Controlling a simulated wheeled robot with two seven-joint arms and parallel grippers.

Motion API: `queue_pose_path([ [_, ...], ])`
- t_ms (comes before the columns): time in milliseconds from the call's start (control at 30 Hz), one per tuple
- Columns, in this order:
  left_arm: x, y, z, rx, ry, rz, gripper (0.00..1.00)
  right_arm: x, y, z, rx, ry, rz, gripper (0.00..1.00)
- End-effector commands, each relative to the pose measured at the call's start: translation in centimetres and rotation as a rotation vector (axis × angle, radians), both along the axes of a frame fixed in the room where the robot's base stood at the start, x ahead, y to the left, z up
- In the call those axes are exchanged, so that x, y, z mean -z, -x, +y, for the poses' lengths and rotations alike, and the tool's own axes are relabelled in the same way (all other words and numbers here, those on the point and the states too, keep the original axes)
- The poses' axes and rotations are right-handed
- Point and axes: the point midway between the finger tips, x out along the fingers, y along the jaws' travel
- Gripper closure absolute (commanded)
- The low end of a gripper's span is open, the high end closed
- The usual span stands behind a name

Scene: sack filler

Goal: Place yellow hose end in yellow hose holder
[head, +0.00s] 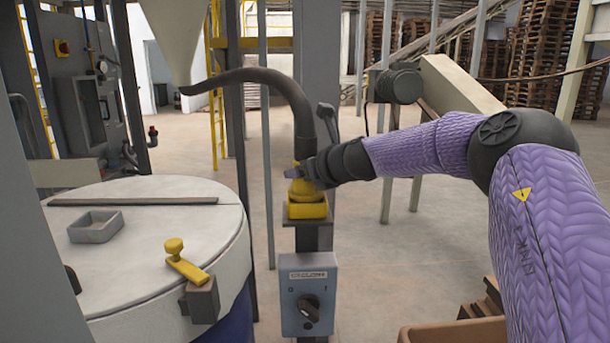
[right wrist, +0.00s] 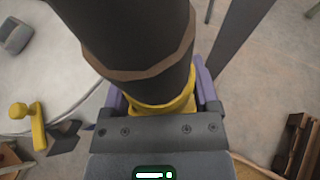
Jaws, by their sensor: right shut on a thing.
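The yellow hose end (head: 303,187) hangs upright at the lower end of a dark curved hose (head: 262,77). It is directly over the yellow hose holder (head: 307,210), a block on a dark post, and its lower part meets the holder in the picture. I cannot tell how deep it sits. My right gripper (head: 301,171) is shut on the yellow hose end from the right. In the right wrist view the hose (right wrist: 140,40) runs up from the yellow hose end (right wrist: 168,108) between the purple fingers. My left gripper is not in view.
A blue-grey switch box (head: 309,293) with a dark knob is mounted below the holder. A round white lid (head: 130,235) with a yellow-handled latch (head: 187,262) is at the left. A grey motor (head: 399,83) stands behind my right arm. Open floor lies behind the post.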

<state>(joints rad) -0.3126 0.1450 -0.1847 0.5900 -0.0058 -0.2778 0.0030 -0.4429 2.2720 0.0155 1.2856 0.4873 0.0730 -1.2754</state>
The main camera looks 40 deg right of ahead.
Motion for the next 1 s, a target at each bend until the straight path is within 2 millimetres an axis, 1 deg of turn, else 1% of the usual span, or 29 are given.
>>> queue_pose_path([
  [100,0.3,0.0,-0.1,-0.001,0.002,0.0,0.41,0.3,0.0,0.0,0.0,0.001,-0.001,1.0],
  [133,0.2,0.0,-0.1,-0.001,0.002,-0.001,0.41,0.2,0.0,0.0,0.0,0.001,0.0,0.16],
  [167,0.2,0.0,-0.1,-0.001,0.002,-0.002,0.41,0.2,0.0,0.0,0.0,0.001,0.0,0.1],
  [200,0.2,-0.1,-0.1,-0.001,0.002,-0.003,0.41,0.1,0.0,0.0,0.0,0.001,0.0,0.02],
  [233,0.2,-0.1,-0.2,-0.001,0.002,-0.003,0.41,0.1,0.0,0.0,0.0,0.001,-0.001,0.0],
  [467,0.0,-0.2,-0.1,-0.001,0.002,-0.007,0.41,-0.1,0.0,0.0,0.001,0.001,-0.001,0.0],
  [567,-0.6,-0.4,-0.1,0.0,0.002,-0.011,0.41,-0.8,0.8,0.0,0.001,0.0,-0.003,0.0],
  [667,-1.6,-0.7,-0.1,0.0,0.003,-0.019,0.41,-1.7,2.4,0.4,-0.002,-0.004,-0.007,0.0],
  [833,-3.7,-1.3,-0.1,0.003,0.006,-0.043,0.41,-3.5,5.8,0.8,-0.001,-0.002,-0.009,0.0],
  [1000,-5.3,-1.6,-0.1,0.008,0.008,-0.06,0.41,-4.5,8.8,1.4,-0.001,-0.003,-0.006,0.0],
])
